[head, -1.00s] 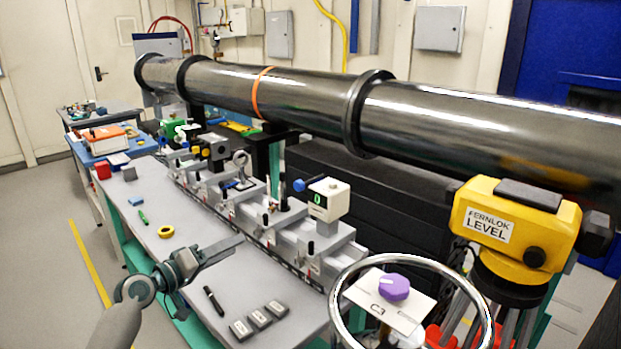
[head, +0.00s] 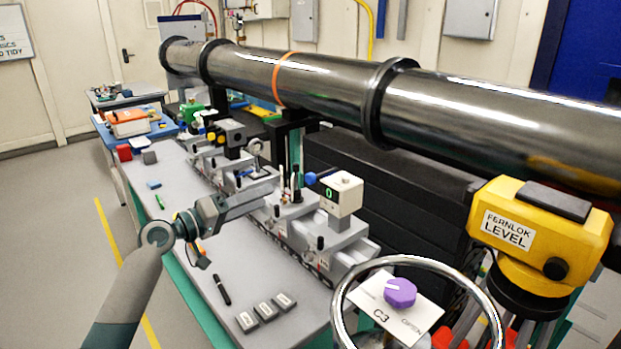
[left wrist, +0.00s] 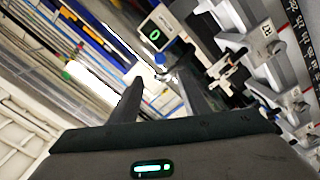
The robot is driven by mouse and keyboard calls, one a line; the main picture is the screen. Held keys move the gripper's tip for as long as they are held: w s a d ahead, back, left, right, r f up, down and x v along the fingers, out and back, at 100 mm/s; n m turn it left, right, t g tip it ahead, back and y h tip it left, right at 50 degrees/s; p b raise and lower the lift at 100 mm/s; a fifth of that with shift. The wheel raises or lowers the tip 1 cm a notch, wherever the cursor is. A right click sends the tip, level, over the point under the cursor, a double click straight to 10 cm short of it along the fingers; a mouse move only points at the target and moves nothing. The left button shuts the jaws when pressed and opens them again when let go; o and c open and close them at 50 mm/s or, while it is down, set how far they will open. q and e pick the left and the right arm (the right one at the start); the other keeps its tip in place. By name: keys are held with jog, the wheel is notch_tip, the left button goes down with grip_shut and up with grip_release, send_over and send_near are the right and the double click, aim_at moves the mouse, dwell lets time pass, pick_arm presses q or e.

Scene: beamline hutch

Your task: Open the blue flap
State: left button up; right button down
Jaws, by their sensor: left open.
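A small blue flap (head: 310,178) sticks out from the left side of a white box with a green "0" display (head: 343,193) on the optics rail. Both also show in the left wrist view, the blue piece (left wrist: 160,59) just below the display box (left wrist: 157,34). My left gripper (head: 273,184) reaches over the bench from the left and points toward the blue flap, with a gap left between them. In the left wrist view its two fingers (left wrist: 161,78) are spread with nothing between them, and the blue piece shows beyond their tips. My right gripper is out of view.
The rail (head: 325,262) carries several mounts close to my left gripper. A long dark pipe (head: 330,85) runs behind it. A chrome ring (head: 345,290) around a purple knob (head: 400,292) and a yellow level (head: 540,230) stand at front right. Small grey blocks (head: 266,311) lie on the bench.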

aim_at(307, 180)
pick_arm(q)
jog(key=p+x, duration=0.5)
jog(key=x, duration=1)
jog(key=shift+w+d, duration=0.6)
jog(key=shift+c, duration=0.6)
grip_shut()
